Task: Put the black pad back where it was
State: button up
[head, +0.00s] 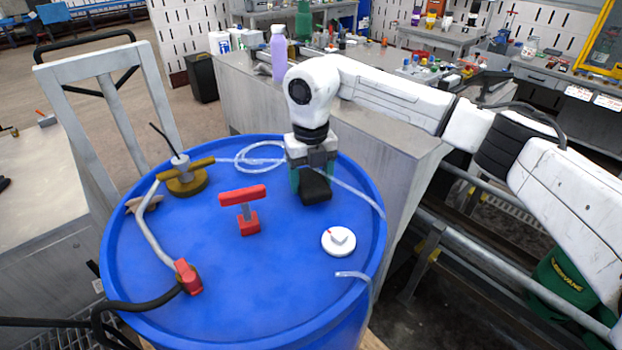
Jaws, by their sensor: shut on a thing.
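My gripper (312,178) hangs from my white arm over the back right part of the blue drum lid (285,285). Its teal fingers are shut on the black pad (316,190), a dark block that shows at the front of the fingers. Whether the pad touches the lid or hangs just above it, I cannot tell. Part of the pad is hidden by the gripper.
On the lid are a red T-handle (243,195), a white round knob (339,241), a brass fitting (184,178), a red-ended hose (188,277) and clear tubing (245,160). A grey cabinet (240,85) with a purple bottle (278,53) stands behind. The lid's front middle is clear.

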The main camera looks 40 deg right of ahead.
aim_at(312, 180)
jog(key=shift+f, duration=0.7)
jog(key=shift+f, duration=0.1)
jog(key=o, duration=1.1)
notch_tip(312, 180, up, 12)
jog(key=shift+r+b, duration=0.15)
jog(key=shift+b, duration=1)
jog(key=shift+s, duration=0.1)
